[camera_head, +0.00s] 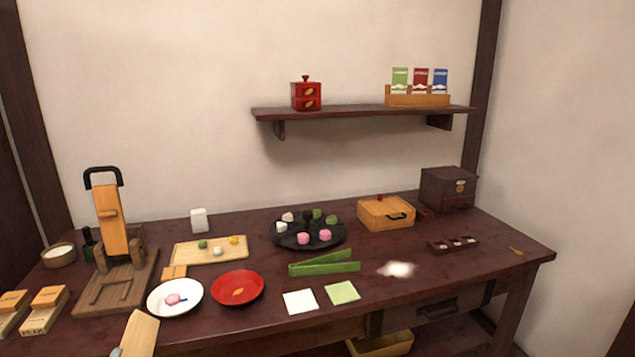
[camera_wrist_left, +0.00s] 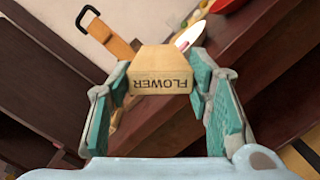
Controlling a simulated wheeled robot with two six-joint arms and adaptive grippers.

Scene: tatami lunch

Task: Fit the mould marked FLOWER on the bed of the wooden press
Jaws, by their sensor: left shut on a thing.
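The wooden press (camera_head: 112,225) stands at the left of the table, with a tan upright arm, a black handle and a brown base board. Its arm and black handle also show in the left wrist view (camera_wrist_left: 108,36). My left gripper (camera_wrist_left: 162,88) is shut on a pale wooden mould marked FLOWER (camera_wrist_left: 160,84), whose lettering appears upside down there. In the head view the held mould (camera_head: 139,334) is at the bottom edge, in front of the press and apart from it. Only a bit of the left gripper (camera_head: 117,351) shows there. My right gripper is in neither view.
Two other moulds lie at the far left, one marked PEAR or similar (camera_head: 45,314). A white plate (camera_head: 190,302) with a pink sweet and a red dish (camera_head: 238,300) stand right of the press. A small wooden block (camera_head: 174,272) lies beside its base.

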